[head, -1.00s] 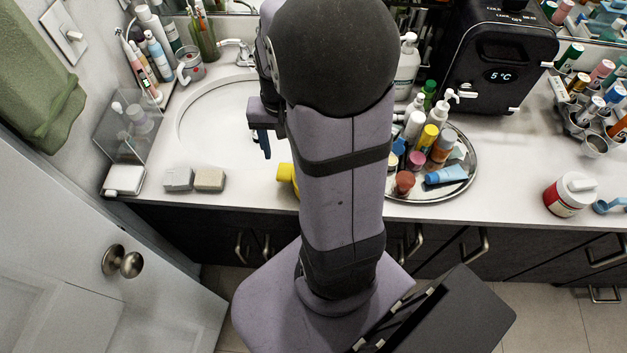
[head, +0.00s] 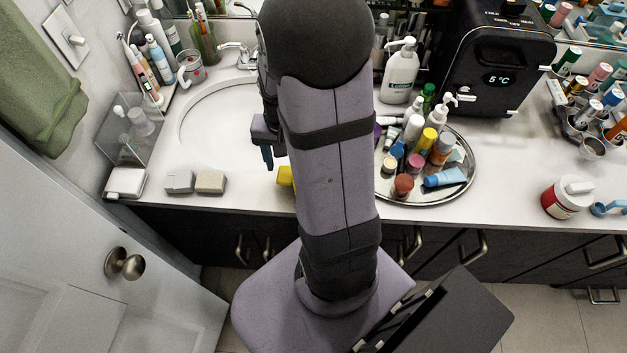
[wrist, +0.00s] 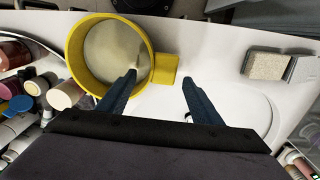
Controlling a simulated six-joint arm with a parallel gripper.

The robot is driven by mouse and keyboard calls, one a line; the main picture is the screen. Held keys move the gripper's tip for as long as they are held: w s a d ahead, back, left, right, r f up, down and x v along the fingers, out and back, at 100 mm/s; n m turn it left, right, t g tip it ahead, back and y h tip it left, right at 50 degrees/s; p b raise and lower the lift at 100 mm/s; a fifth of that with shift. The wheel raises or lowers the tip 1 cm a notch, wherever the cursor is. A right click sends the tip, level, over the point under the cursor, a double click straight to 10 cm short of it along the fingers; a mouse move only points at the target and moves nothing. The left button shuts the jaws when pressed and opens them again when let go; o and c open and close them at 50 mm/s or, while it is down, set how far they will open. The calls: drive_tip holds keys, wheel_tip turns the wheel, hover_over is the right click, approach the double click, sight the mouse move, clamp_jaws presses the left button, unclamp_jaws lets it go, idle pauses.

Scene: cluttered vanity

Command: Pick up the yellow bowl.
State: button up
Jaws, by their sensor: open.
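The yellow bowl (wrist: 82,83) stands on the white counter near its front edge. The wrist view shows it round and open at the top, with a block-like handle (wrist: 166,69) on its right side. In the head view only a small yellow part (head: 285,176) shows; my arm hides the rest. My gripper (wrist: 159,77) is open, with blue-grey fingers. In the wrist view the left fingertip overlaps the bowl's inside near the handle, and the right one is beyond the handle, over the counter. I cannot tell how high the fingers are. In the head view a finger (head: 267,157) shows beside the sink.
A round mirrored tray (head: 448,195) with several bottles and tubes stands right of my arm. Two soap-like blocks (head: 210,182) lie to the left at the front edge. The sink basin (head: 190,128) is behind. A white pump bottle (head: 400,72) stands at the back.

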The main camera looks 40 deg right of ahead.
drive_tip(key=shift+f, duration=1.6)
drive_tip(key=c, duration=1.2)
drive_tip(key=shift+c, duration=0.2)
drive_tip(key=shift+r, duration=0.15)
wheel_tip(320, 180, up, 10)
drive_tip(key=shift+f+b, duration=0.1)
drive_tip(key=shift+b, duration=0.2)
drive_tip(key=o, duration=0.5)
drive_tip(key=c, duration=0.6)
